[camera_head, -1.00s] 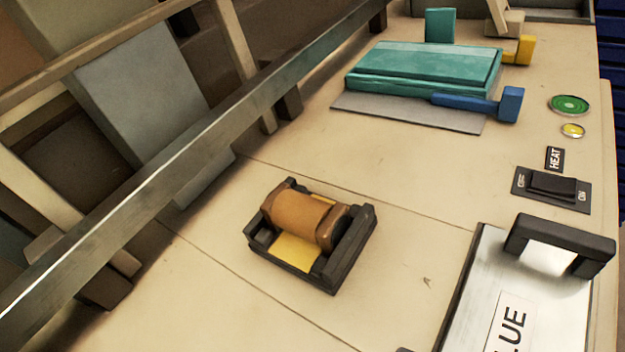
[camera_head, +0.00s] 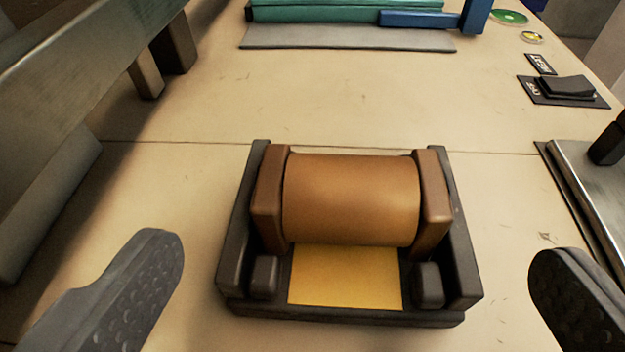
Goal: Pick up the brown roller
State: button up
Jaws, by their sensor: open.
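The brown roller (camera_head: 352,198) is a thick orange-brown cylinder with darker brown end blocks. It rests in a black cradle (camera_head: 345,317) with a yellow floor patch (camera_head: 345,277), near the middle of the camera view. My gripper (camera_head: 358,280) is open and empty. Its two dark, dimpled fingers show at the lower left and lower right, wide apart, with the cradle and roller beyond and between them. Neither finger appears to touch the roller or cradle.
The cream worktop (camera_head: 330,100) is bare around the cradle. A metal rail (camera_head: 80,60) runs along the upper left. A teal block (camera_head: 340,12) and blue handle (camera_head: 425,19) are at the back. A black switch (camera_head: 566,87) and a metal plate (camera_head: 590,170) lie to the right.

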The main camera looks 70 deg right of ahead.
aim_at(349, 194)
jog(key=p+x, duration=0.1)
jog(key=x, duration=0.5)
jog(key=shift+d+f+p, duration=0.15)
jog(key=shift+f+p, duration=0.05)
jog(key=shift+p, duration=0.2)
jog(key=c, duration=1.1)
